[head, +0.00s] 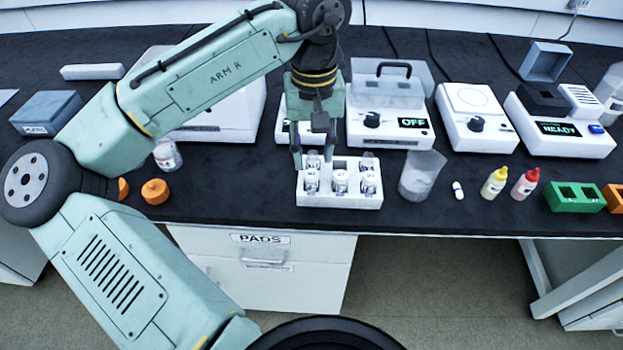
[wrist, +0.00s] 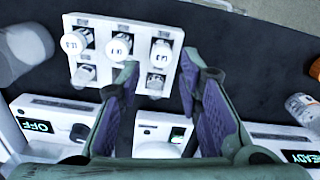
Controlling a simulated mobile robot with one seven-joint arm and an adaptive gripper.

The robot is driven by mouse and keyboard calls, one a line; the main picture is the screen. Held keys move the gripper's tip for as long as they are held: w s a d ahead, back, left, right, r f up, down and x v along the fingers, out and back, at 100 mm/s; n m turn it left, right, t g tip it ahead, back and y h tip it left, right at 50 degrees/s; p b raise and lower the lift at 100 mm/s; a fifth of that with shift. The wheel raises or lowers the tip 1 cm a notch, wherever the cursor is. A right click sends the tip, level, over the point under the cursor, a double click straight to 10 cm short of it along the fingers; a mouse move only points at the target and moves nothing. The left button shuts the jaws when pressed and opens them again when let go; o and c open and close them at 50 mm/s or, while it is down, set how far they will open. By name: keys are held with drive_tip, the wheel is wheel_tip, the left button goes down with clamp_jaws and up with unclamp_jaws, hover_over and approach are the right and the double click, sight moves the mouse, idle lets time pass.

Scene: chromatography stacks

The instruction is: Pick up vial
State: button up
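A white rack (head: 340,202) stands near the front edge of the bench; in the wrist view it lies at the top (wrist: 101,18). It holds several small clear vials in two rows, with white labelled tops in the wrist view: a left vial (wrist: 75,43), a middle one (wrist: 120,46) and a right one (wrist: 160,49). My gripper (head: 313,158) is over the left part of the rack in the head view. In the wrist view its fingers (wrist: 160,64) are apart, with the right-hand vials showing between them. Contact is unclear.
A translucent beaker (head: 422,176) stands close right of the rack. Right of it are a small white vial (head: 458,190), yellow (head: 494,183) and red (head: 525,184) bottles and a green block (head: 574,197). Devices, one reading OFF (head: 390,125), line the back. A jar (head: 167,156) stands left.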

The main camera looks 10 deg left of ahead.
sight(312, 173)
drive_tip(key=shift+w+a+f+p, duration=0.1)
drive_tip(key=shift+f+p, duration=0.2)
drive_tip(key=shift+f, duration=1.45)
drive_tip(key=shift+w+a+f+p, duration=0.1)
drive_tip(key=shift+f+p, duration=0.15)
drive_tip(key=shift+f, duration=1.45)
drive_tip(key=shift+c, duration=0.5)
drive_tip(key=c, duration=0.7)
